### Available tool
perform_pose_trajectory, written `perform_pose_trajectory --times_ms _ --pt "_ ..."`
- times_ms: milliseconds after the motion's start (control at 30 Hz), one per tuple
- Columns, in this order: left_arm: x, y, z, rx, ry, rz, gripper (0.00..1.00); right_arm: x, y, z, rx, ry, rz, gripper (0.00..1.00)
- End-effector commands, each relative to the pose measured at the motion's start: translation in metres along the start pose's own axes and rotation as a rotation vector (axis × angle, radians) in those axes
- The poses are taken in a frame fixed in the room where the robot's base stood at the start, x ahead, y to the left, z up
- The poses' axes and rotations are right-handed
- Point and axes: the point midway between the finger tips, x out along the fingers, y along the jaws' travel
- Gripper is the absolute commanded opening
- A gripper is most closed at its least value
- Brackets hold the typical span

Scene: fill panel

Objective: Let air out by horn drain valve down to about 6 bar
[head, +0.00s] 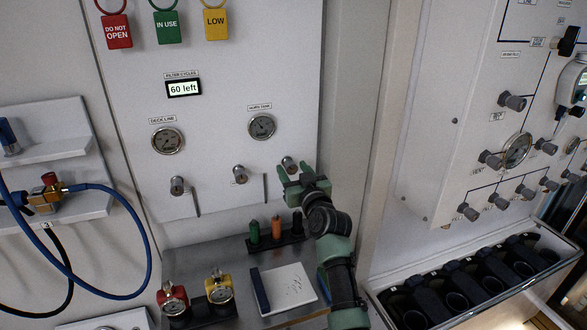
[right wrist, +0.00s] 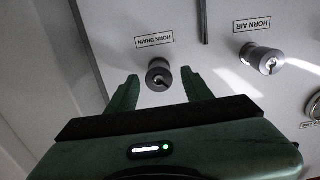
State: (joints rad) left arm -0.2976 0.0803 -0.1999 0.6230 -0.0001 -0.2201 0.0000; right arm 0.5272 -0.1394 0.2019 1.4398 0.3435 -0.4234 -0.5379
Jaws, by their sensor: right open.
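The horn drain valve (head: 289,163) is the rightmost of the three metal knobs on the white panel. In the right wrist view, where the labels appear upside down, the horn drain knob (right wrist: 158,74) shows between the two fingertips under its label (right wrist: 155,41). My right gripper (head: 294,173) is open, with its fingers on either side of the knob; I cannot tell whether they touch it. The gauge above (head: 262,127), apparently labelled horn tank, has a needle too small to read. My left gripper is not in view.
The horn air knob (head: 240,174) sits left of the horn drain. Another knob (head: 177,186) and the deck line gauge (head: 168,141) are further left. Below is a metal shelf with a rack of coloured pens (head: 277,241) and a white pad (head: 290,285).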

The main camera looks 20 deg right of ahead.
Motion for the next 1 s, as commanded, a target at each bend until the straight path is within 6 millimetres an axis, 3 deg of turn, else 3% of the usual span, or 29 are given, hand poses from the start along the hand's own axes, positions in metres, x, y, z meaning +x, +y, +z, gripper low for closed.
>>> perform_pose_trajectory --times_ms 333,533,1000 --pt "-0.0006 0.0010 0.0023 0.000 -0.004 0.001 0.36 0.0043 0.0005 0.0001 0.000 0.000 0.001 0.51" --pt "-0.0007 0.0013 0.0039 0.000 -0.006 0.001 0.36 0.0041 0.0005 0.0002 0.000 0.000 0.001 0.00" --pt "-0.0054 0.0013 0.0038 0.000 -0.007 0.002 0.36 0.0040 0.0009 -0.0004 0.109 -0.001 0.001 0.00"
